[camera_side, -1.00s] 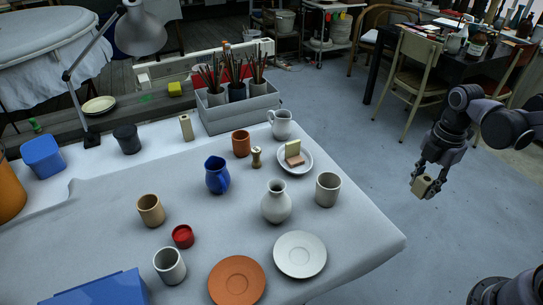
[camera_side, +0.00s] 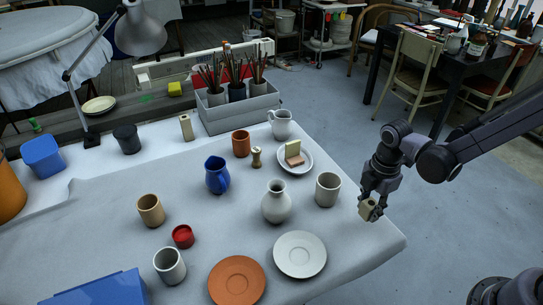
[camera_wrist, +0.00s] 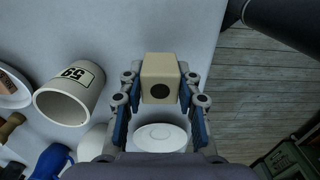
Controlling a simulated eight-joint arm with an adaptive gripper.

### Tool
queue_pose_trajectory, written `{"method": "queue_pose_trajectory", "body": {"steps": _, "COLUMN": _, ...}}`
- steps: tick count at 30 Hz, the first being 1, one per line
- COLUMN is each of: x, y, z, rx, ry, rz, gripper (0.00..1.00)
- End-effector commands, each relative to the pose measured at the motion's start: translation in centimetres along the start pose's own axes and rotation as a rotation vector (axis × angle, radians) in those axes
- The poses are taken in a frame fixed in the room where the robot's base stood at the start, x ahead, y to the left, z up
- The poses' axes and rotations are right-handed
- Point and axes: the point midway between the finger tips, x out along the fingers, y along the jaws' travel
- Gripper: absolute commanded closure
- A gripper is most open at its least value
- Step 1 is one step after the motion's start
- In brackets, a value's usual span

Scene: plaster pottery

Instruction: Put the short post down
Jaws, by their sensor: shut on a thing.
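The short post (camera_side: 367,207) is a pale beige square block. In the wrist view the short post (camera_wrist: 158,75) shows a dark round hole in its near face. My gripper (camera_side: 371,208) is shut on it, with a finger on each side. In the side view it is over the right edge of the grey-covered table (camera_side: 350,245). I cannot tell whether the post touches the table. A taller beige post (camera_side: 186,127) stands upright at the back of the table.
A grey-white cup (camera_side: 327,189) stands just left of my gripper; it shows a label in the wrist view (camera_wrist: 70,90). A white vase (camera_side: 276,203) and a white saucer (camera_side: 300,255) are further left. The table's right front corner is clear.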

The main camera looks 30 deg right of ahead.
Motion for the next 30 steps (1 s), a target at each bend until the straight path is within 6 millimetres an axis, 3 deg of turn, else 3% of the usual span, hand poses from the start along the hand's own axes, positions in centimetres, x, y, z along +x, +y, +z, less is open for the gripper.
{"method": "queue_pose_trajectory", "body": {"steps": 13, "x": 3.8, "y": 0.1, "z": -0.1, "rx": 0.000, "ry": 0.000, "rz": 0.000, "gripper": 1.00}}
{"method": "queue_pose_trajectory", "body": {"steps": 28, "x": 4.4, "y": 0.1, "z": -0.1, "rx": 0.000, "ry": 0.000, "rz": 0.000, "gripper": 1.00}}
{"method": "queue_pose_trajectory", "body": {"steps": 29, "x": 4.4, "y": 0.1, "z": -0.1, "rx": 0.000, "ry": 0.000, "rz": 0.000, "gripper": 0.61}}
{"method": "queue_pose_trajectory", "body": {"steps": 30, "x": 4.4, "y": 0.1, "z": -0.1, "rx": 0.000, "ry": 0.000, "rz": 0.000, "gripper": 0.50}}
